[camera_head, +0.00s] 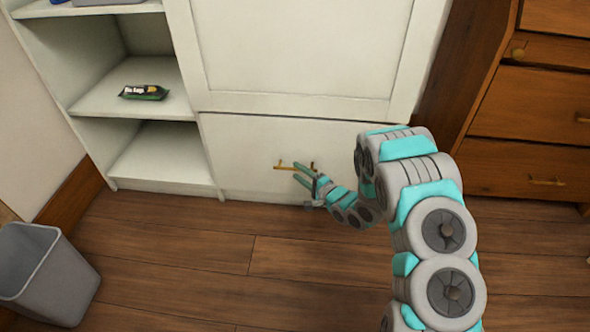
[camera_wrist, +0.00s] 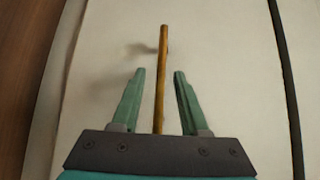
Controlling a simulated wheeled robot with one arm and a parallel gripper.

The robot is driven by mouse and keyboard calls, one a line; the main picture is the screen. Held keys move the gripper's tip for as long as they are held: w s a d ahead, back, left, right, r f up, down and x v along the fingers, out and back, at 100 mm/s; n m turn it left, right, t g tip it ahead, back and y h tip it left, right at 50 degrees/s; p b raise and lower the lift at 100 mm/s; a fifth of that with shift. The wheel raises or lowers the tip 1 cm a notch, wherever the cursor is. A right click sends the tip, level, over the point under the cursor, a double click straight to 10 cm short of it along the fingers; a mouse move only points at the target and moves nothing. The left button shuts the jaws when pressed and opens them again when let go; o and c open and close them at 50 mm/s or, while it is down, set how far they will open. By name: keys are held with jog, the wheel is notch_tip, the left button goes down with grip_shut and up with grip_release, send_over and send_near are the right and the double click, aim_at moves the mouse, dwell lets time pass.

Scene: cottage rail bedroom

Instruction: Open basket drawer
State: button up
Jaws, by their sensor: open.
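The basket drawer (camera_head: 245,150) is the low white front at the bottom of the white cabinet, and it looks shut. Its thin brass bar handle (camera_head: 283,167) lies level across the front. In the wrist view the handle (camera_wrist: 162,65) runs up the picture between my two green fingers. My gripper (camera_head: 301,172) is open at the drawer front, with its fingers around the handle's bar. In the wrist view my gripper (camera_wrist: 157,85) shows a gap on each side of the bar. Part of the handle is hidden behind my fingers in the head view.
White open shelves (camera_head: 135,100) stand left of the drawer, with a dark green packet (camera_head: 144,93) on one. A grey bin (camera_head: 45,275) stands at the lower left. A brown wooden chest (camera_head: 530,110) stands at the right. The wooden floor (camera_head: 200,260) before the drawer is clear.

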jog(key=shift+x, duration=1.4)
jog(key=shift+c, duration=0.2)
grip_shut()
